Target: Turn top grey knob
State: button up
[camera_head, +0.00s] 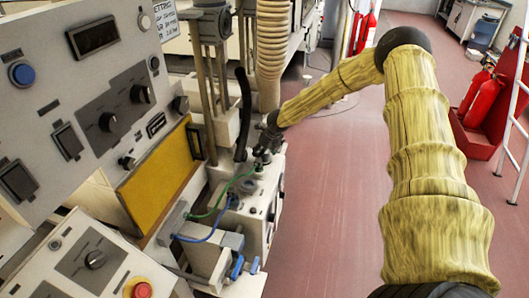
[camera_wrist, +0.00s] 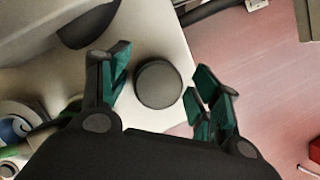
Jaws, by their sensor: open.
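A round dark grey knob (camera_wrist: 158,84) sits on a pale surface in the middle of the wrist view. My open gripper (camera_wrist: 162,64) has one green-padded finger on each side of it, with gaps visible on both sides. Whether the fingertips reach down to the knob's height I cannot tell. In the head view, my gripper (camera_head: 266,141) is just above the top of a small white machine box (camera_head: 250,215). The knob under it is hard to make out there.
A control panel (camera_head: 85,95) with several black knobs and a yellow plate (camera_head: 160,178) stands to the left. A ribbed hose (camera_head: 272,50) and a black upright handle (camera_head: 243,112) are close to my gripper. Green and blue cables cross the box.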

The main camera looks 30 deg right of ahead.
jog(key=shift+w+f, duration=0.1)
jog(key=shift+f, duration=0.15)
jog(key=c, duration=1)
